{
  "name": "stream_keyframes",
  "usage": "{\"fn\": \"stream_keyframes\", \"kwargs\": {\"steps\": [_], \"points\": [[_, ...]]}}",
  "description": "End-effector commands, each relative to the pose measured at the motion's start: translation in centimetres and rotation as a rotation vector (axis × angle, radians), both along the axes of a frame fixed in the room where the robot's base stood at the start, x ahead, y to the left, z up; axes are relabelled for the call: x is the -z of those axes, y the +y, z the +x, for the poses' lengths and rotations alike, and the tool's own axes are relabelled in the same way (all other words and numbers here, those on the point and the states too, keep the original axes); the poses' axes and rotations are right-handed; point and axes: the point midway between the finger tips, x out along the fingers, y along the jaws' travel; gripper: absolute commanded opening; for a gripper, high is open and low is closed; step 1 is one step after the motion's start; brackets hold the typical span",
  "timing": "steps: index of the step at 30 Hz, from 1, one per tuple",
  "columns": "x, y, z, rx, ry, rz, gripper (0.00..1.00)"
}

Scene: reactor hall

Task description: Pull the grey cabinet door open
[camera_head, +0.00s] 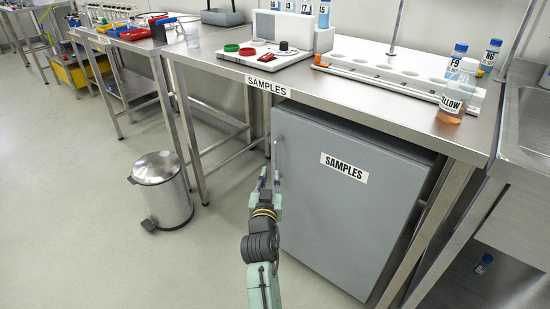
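The grey cabinet door (330,215) is under the steel bench and carries a white SAMPLES label (344,168). A slim upright handle (278,152) is near its left edge. The door looks shut or nearly so; a dark gap shows above its top right, and I cannot tell if it stands ajar. My gripper (269,176) is in front of the door's left edge, pointing up at the handle. Its two fingers are apart, with their tips close to the handle's lower part. Whether they touch or straddle it I cannot tell.
A steel pedal bin (162,190) stands on the floor to the left. Bench legs (186,130) rise left of the door, and another leg (425,230) is at its right. Bottles and a white rack (385,72) stand on the bench. The floor at front left is clear.

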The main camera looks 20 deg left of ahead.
Motion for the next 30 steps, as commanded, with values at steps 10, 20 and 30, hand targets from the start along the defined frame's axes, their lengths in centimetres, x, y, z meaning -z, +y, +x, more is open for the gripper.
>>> {"fn": "stream_keyframes", "kwargs": {"steps": [10,20,30], "points": [[0.3,0.7,4.9,0.011,0.011,-0.006,0.18],[0.4,1.9,9.8,0.01,0.01,-0.006,0.18],[0.5,2.2,10.6,0.008,0.009,-0.006,0.18]]}}
